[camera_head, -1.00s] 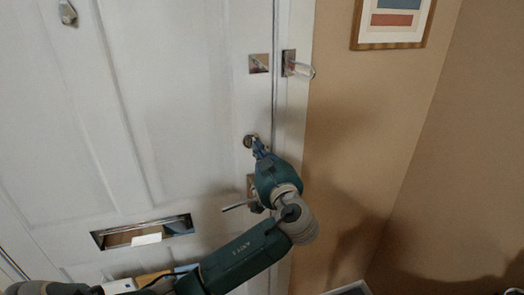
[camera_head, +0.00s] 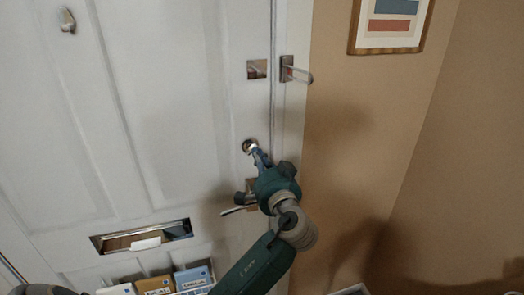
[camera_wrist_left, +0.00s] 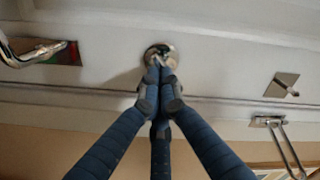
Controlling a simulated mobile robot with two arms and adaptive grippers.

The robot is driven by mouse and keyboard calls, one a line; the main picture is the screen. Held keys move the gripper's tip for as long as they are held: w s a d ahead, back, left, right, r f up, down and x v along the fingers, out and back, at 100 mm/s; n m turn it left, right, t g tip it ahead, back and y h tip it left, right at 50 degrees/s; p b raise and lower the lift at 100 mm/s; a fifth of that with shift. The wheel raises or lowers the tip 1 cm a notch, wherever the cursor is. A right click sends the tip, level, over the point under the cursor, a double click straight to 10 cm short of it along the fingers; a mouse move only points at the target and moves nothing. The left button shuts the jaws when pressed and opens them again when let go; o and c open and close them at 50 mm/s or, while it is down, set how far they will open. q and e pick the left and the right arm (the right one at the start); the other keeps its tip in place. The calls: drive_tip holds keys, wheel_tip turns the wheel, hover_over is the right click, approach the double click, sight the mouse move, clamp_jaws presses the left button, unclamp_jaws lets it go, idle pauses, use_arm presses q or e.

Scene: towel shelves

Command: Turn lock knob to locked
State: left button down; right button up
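The silver round lock knob (camera_head: 249,145) is on the white door near its right edge, above the lever handle. It also shows in the left wrist view (camera_wrist_left: 158,50), partly covered by my fingertips. My left gripper (camera_head: 259,156) reaches up to the knob from below right. In the left wrist view its blue fingers (camera_wrist_left: 160,82) come together at the knob, with a small silver part between the tips. They look shut on it. The knob's exact turn angle is hard to tell. My right gripper is not in view.
The door's lever handle (camera_head: 232,210) sits just below, partly behind my gripper. A square plate (camera_head: 257,69) and a latch with a bar (camera_head: 294,72) are above. A mail slot (camera_head: 140,237) and several brochures (camera_head: 155,284) are low left. A framed picture (camera_head: 392,22) hangs at right.

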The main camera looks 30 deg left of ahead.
use_arm(q)
drive_tip(key=m+p, duration=0.1)
drive_tip(key=a+r+m, duration=0.1)
drive_tip(key=shift+r+m+p, duration=0.25)
drive_tip(key=shift+m+p, duration=0.15)
drive_tip(key=m+p, duration=0.2)
drive_tip(key=shift+m, duration=0.4)
drive_tip(key=shift+f+m+p, duration=0.1)
drive_tip(key=shift+m+p, duration=0.35)
drive_tip(key=shift+m, duration=0.35)
drive_tip(key=c, duration=1.7)
unclamp_jaws()
drive_tip(key=shift+d, duration=0.15)
drive_tip(key=shift+f+v, duration=0.15)
drive_tip(key=shift+v, duration=1.7)
drive_tip(key=shift+f+v, duration=0.2)
drive_tip(key=shift+v, duration=1.65)
drive_tip(key=shift+f+v, duration=0.15)
drive_tip(key=shift+v, duration=1.7)
